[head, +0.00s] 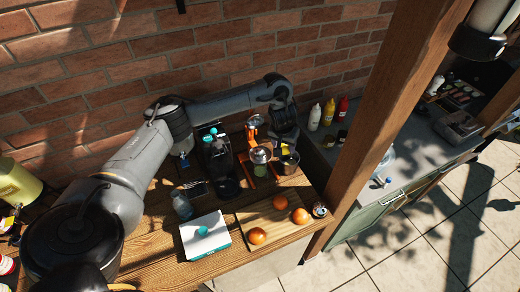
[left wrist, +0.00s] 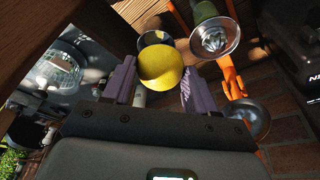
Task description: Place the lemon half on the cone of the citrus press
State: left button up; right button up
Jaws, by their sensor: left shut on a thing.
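The lemon half (left wrist: 160,68) shows yellow and rounded between the two purple fingers of my left gripper (left wrist: 160,85) in the left wrist view. The gripper is shut on it. In the head view my left gripper (head: 284,146) hangs just right of the orange citrus press (head: 254,123), and only a small yellow spot of the lemon shows. The press's metal cone and bowl (left wrist: 215,40) are up and right of the lemon in the left wrist view, apart from it. My right gripper is in neither view.
A metal pot (head: 289,164) stands right of the press. A dark coffee machine (head: 220,165) stands left of it. In front is a cutting board (head: 262,217) with oranges (head: 280,202), and a white box (head: 205,237). A wooden post (head: 375,95) rises at the right.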

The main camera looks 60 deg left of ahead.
pick_arm(q)
jog(key=b, duration=0.3)
send_near(261, 153)
jog(key=w+d, duration=0.2)
jog(key=d, duration=0.1)
jog(key=a, duration=0.1)
jog(key=a+f, duration=0.1)
jog(key=a, duration=0.1)
jog(key=shift+s+a+f+p, duration=0.2)
jog(key=shift+s+p, duration=0.15)
jog(key=shift+p, duration=0.05)
jog(key=shift+s+a+f, duration=0.1)
jog(key=shift+a+f, duration=0.15)
jog(key=shift+a, duration=0.05)
jog(key=shift+f+p, duration=0.3)
jog(key=shift+f, duration=1.7)
jog(key=o, duration=1.1)
jog(key=shift+f, duration=0.1)
jog(key=shift+c, duration=0.2)
